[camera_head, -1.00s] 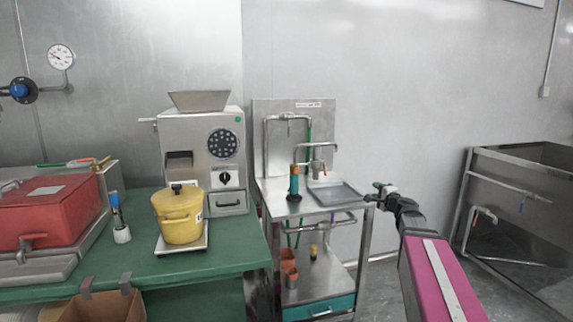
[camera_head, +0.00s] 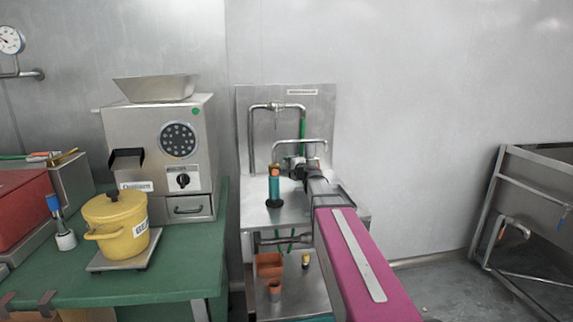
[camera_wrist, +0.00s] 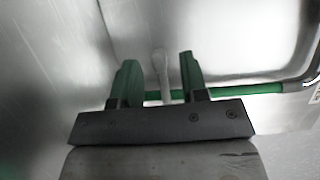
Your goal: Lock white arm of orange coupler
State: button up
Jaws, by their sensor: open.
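My gripper (camera_head: 297,164) is at the steel wash stand, in front of its taps. In the wrist view my gripper (camera_wrist: 157,78) has two green-tipped fingers standing apart. A pale, narrow upright bar (camera_wrist: 162,72) shows in the gap between them, and I see no contact with either finger. It may be the white arm, but I cannot tell for sure. A green hose (camera_wrist: 245,89) runs level across the wrist view, and its upper part hangs by the stand's pipe (camera_head: 303,124). I cannot make out the orange coupler; my arm hides part of the stand.
A teal bottle (camera_head: 275,187) stands on the stand's top, close left of my gripper. A steel pipe frame (camera_head: 252,135) rises behind. The grinder (camera_head: 160,155) and yellow pot (camera_head: 118,228) are on the green table at left.

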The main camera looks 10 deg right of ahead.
jog(key=shift+x, duration=1.15)
jog(key=shift+s+a, duration=0.1)
grip_shut()
